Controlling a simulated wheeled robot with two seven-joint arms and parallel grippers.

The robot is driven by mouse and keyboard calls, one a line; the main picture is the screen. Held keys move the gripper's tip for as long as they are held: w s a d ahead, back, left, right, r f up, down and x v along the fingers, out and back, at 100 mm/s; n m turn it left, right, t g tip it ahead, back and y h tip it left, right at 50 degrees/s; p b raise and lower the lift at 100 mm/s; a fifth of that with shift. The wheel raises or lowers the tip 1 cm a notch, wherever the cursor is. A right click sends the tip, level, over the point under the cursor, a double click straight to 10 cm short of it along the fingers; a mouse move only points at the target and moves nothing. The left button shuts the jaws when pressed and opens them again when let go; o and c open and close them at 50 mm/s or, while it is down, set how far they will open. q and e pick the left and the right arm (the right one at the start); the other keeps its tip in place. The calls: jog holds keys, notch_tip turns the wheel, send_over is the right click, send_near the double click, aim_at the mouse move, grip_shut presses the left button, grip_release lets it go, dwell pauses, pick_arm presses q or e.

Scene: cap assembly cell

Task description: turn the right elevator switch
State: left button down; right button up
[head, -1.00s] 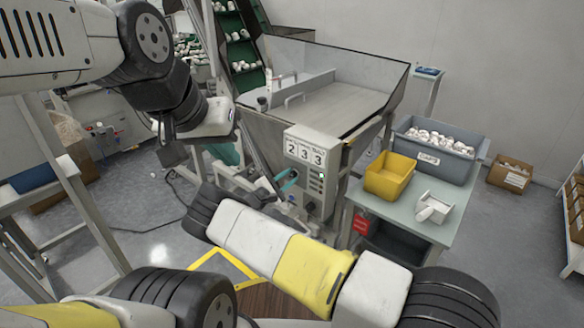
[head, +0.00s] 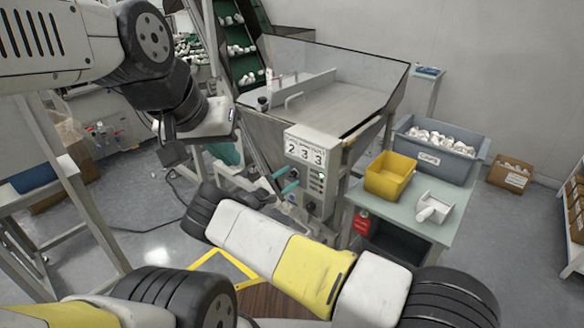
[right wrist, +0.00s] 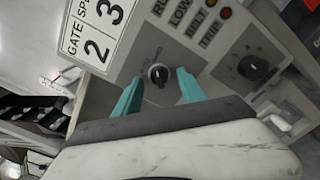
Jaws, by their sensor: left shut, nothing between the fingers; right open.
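The grey control panel (head: 316,176) stands on the front of the hopper machine. In the right wrist view, a black rotary knob (right wrist: 158,73) sits between the two teal fingers of my right gripper (right wrist: 160,93), which is open. I cannot tell whether the fingers touch it. A second black knob (right wrist: 252,67) with dial marks lies further right in that view, clear of the fingers. I cannot read which knob is the right elevator switch. In the head view, my right gripper (head: 286,180) is at the panel's left side. My left gripper (head: 168,132) is shut and empty, away from the panel.
Indicator lights (right wrist: 209,14) sit beside the knobs. The hopper (head: 335,100) rises above the panel. At right, a table (head: 405,228) carries a yellow bin (head: 390,178), a grey caps bin (head: 455,165) and a white scoop (head: 433,207). Floor at left is partly clear.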

jog(key=v, duration=0.7)
jog(key=shift+s, duration=0.2)
jog(key=shift+a, duration=0.15)
